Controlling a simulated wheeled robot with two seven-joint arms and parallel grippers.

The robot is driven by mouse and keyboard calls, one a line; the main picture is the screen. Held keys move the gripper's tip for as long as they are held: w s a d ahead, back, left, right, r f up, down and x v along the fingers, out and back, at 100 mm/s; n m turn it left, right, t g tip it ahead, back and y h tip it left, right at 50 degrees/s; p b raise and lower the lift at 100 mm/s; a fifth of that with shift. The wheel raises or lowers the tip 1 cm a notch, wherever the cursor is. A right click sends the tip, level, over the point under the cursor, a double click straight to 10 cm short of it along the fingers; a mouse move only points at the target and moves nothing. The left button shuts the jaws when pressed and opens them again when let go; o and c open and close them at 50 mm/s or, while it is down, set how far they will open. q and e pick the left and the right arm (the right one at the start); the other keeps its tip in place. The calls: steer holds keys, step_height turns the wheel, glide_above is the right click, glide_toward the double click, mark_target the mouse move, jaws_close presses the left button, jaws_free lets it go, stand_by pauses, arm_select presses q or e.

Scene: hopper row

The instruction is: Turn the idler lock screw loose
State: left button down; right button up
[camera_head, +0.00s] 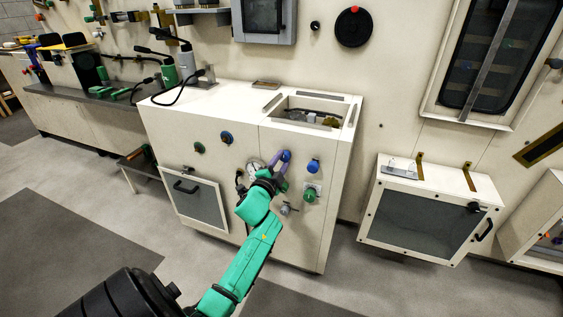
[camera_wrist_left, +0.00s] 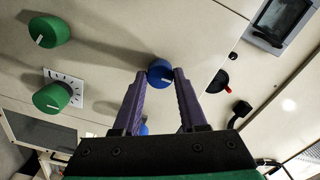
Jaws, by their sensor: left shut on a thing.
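My left gripper (camera_head: 282,160) reaches the front panel of the white cabinet (camera_head: 243,136), and its purple fingers are shut on a round blue knob (camera_head: 287,154). In the left wrist view the same blue knob (camera_wrist_left: 160,73) sits between the two fingertips, with one finger on each side. I cannot tell from any label which control is the idler lock screw. The fingers hide part of the held knob and the panel behind it. My right gripper is not in view.
A second blue knob (camera_head: 313,166) and a green knob (camera_head: 309,195) sit just right of the gripper. A metal lever (camera_head: 288,209) is below. The cabinet top has an open recess (camera_head: 307,112).

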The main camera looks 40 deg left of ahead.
arm_select(q)
steer(key=shift+f, duration=0.15)
steer(key=shift+c, duration=2.2)
jaws_free()
steer(key=v, duration=1.4)
steer(key=shift+s, duration=0.3)
steer(key=shift+d, duration=0.15)
